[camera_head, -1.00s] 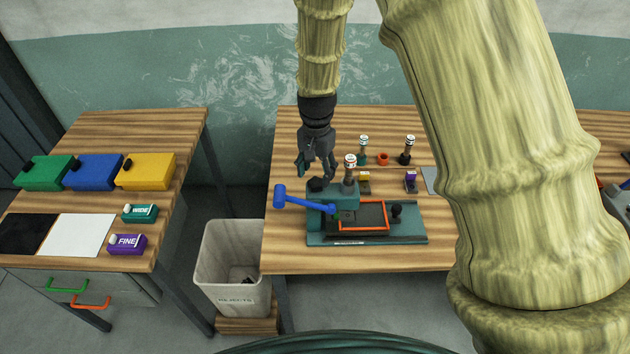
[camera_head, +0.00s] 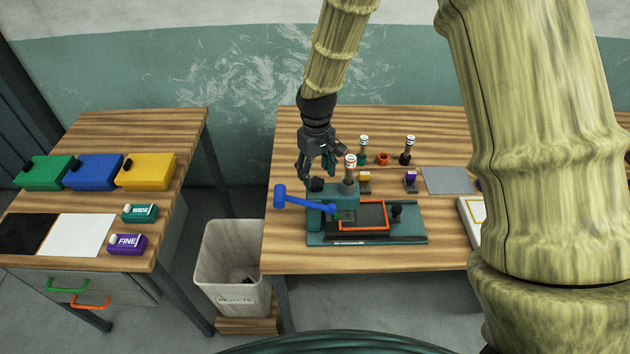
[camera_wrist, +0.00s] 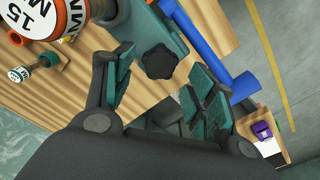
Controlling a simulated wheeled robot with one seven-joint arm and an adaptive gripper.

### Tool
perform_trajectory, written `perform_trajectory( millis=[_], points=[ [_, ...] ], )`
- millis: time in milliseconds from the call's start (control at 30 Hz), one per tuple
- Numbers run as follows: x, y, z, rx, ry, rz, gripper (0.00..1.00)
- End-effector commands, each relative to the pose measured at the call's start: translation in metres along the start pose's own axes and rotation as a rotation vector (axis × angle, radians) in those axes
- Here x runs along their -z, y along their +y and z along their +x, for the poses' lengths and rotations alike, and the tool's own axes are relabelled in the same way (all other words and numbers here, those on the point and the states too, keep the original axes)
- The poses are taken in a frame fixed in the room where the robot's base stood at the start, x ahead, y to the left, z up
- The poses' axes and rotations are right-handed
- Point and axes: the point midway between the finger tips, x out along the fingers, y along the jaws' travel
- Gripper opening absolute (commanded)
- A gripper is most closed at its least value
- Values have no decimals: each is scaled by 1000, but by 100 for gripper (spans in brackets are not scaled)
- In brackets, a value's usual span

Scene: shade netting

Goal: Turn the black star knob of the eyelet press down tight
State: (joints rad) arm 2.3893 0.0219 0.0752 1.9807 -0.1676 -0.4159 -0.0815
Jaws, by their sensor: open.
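The teal eyelet press (camera_head: 345,195) stands on the middle table with a blue lever (camera_head: 292,200) pointing left. Its black star knob (camera_head: 317,184) sits on top at the rear left. My gripper (camera_head: 322,164) is above and just behind the knob, fingers spread and empty. In the wrist view the knob (camera_wrist: 160,62) shows whole between and beyond the open fingertips (camera_wrist: 162,68); I see no finger touching it. The labelled post of the press (camera_head: 350,170) stands close to the right of the knob. How tight the knob is cannot be seen.
The labelled post fills the wrist view's upper left (camera_wrist: 62,18), and the blue lever (camera_wrist: 205,45) passes on the right. Behind the press stand other labelled dies (camera_head: 408,150) and an orange ring (camera_head: 383,159). A rejects bin (camera_head: 235,265) stands on the floor at left.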

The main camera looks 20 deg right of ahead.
Motion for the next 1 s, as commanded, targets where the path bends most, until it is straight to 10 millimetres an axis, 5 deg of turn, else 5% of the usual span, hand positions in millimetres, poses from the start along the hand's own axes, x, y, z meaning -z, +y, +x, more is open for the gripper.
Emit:
perform_trajectory(
  millis=[1000],
  points=[
    [0, 0, 31, 0, 0, 3, 56]
  ],
)
